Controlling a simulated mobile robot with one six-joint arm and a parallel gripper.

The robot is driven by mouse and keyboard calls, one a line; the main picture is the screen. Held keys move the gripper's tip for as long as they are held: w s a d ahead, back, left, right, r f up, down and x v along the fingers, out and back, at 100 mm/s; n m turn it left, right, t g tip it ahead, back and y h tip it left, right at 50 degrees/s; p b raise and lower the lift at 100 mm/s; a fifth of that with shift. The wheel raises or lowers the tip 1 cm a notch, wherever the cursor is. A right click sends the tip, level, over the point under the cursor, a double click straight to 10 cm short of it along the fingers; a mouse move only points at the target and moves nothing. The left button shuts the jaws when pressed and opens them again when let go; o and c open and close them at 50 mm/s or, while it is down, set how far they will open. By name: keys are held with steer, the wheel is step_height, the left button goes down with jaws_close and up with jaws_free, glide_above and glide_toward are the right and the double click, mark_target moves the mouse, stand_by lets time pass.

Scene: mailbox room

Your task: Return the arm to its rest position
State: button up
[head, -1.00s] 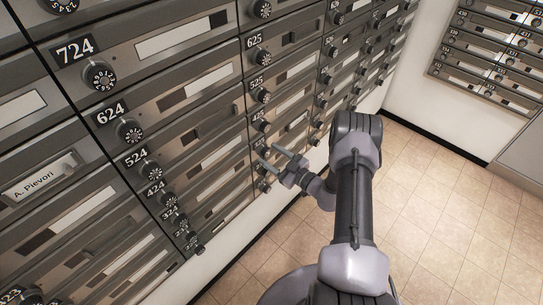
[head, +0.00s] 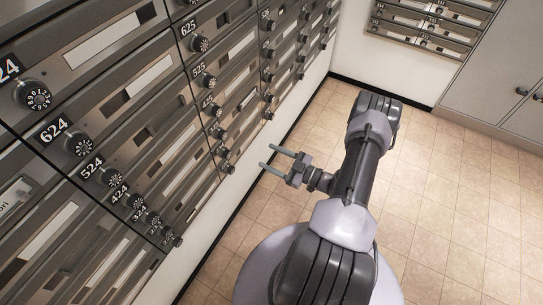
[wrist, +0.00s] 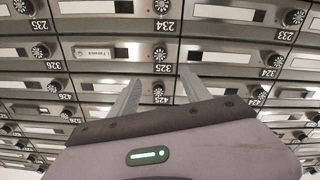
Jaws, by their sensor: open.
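My gripper (head: 273,158) is in the middle of the head view, at the end of my grey and black arm. Its two thin fingers are apart, with nothing between them. They point left toward the mailbox wall (head: 150,140), and floor tiles show around them, so the gripper looks clear of the boxes. In the wrist view my gripper (wrist: 158,88) has its fingers spread, pointing at rows of mailboxes that appear upside down, with labels such as 325 and 324.
Mailboxes with round dials, such as 624 (head: 78,144), fill the left. More mailboxes (head: 430,25) hang on the far wall beside a grey cabinet (head: 505,75). The tiled floor (head: 450,215) at the right is clear.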

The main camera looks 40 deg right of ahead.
stand_by(0.3)
steer(key=w+a+r+n+g+y+b, duration=0.1)
steer(key=a+r+n+g+y, duration=0.5)
steer(key=a+r+n+g, duration=1.25)
steer(key=s+a+r+m+t+h, duration=0.2)
steer(key=s+r+m+h, duration=0.1)
steer(key=m, duration=0.7)
steer(key=s+a+r+m+t+h+b, duration=0.1)
steer(key=s+a+r+m+t+h, duration=0.2)
steer(key=s+r+m, duration=0.3)
steer(key=s+a+r+m+t+h+b, duration=0.1)
steer(key=s+m, duration=0.5)
steer(key=m, duration=0.7)
step_height(320, 180, up, 4)
steer(key=a+t+h, duration=0.1)
steer(key=a+h, duration=0.1)
steer(key=h, duration=0.1)
steer(key=shift+m, duration=0.35)
steer(key=shift+f, duration=0.1)
